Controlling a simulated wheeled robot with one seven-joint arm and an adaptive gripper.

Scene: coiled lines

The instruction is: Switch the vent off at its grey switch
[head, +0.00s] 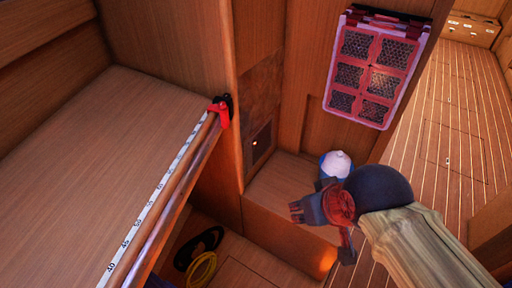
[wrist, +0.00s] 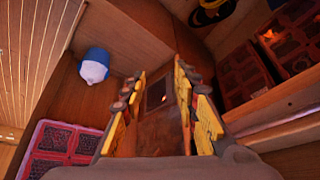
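A small dark grey switch plate (head: 262,141) with a tiny lit spot is set in the brown wall panel, left of the middle recess. It also shows in the wrist view (wrist: 157,94), between my finger pads and beyond them. I cannot tell which way the switch is set. My gripper (head: 322,228) is in front of and to the right of the plate in the head view, apart from it. Its yellow-faced fingers (wrist: 160,70) are spread and nothing is between them. No part is clearly recognisable as the vent.
A blue and white rounded object (head: 336,164) sits on the ledge behind my gripper. A pink-framed mesh crate (head: 370,75) is at the upper right. A wooden bench (head: 110,150) with a measuring strip and red clamp (head: 220,112) is left. Coiled lines (head: 201,268) lie below.

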